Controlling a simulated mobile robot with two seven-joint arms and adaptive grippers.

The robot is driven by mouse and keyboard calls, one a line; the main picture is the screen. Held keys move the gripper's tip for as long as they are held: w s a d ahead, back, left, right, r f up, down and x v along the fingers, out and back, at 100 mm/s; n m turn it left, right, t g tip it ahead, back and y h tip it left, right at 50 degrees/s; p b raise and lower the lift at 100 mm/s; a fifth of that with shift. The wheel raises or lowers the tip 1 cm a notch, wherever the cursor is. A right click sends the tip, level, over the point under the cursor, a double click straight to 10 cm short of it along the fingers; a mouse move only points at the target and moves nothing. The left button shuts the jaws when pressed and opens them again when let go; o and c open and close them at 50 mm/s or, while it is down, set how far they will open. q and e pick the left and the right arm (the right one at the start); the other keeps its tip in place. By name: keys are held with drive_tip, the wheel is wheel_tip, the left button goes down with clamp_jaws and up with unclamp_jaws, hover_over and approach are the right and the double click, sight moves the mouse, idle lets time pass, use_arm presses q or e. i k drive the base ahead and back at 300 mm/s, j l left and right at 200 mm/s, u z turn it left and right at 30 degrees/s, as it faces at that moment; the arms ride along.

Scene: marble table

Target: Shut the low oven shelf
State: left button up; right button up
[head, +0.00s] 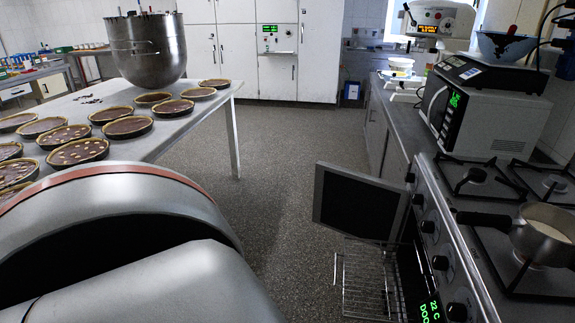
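The oven (455,270) stands at the lower right, with knobs along its front and a green display reading "22 C" and a cut-off word like "DOO". Its door (360,203), a dark panel in a grey frame, stands open, swung out over the floor. A wire shelf (366,280) sticks out to the left from the oven front, low down, below the door. It looks empty. I cannot tell whether other shelves are inside, as the oven interior is mostly hidden. Neither of my grippers shows; a large grey part of my arm fills the lower left.
A pan (543,235) sits on the hob above the oven. A microwave (485,110) stands behind it on the counter. At left, a table (180,125) holds several tarts and a metal mixing bowl (148,52). The speckled floor (265,180) between is clear.

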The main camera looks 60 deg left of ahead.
sight(335, 285)
drive_tip(key=i+l+u, duration=0.15)
drive_tip(key=u, duration=1.25)
drive_tip(key=k, duration=0.2)
drive_tip(key=k+z, duration=0.25)
drive_tip(key=k+l+z, duration=0.15)
drive_tip(key=z, duration=0.15)
drive_tip(key=j+z, duration=0.1)
drive_tip(key=z, duration=0.25)
drive_tip(key=j+z, duration=0.15)
drive_tip(key=z, duration=0.2)
drive_tip(key=j+z, duration=0.1)
drive_tip(key=z, duration=0.25)
drive_tip(key=j, duration=1.55)
drive_tip(key=i+j, duration=0.1)
drive_tip(key=j, duration=1.45)
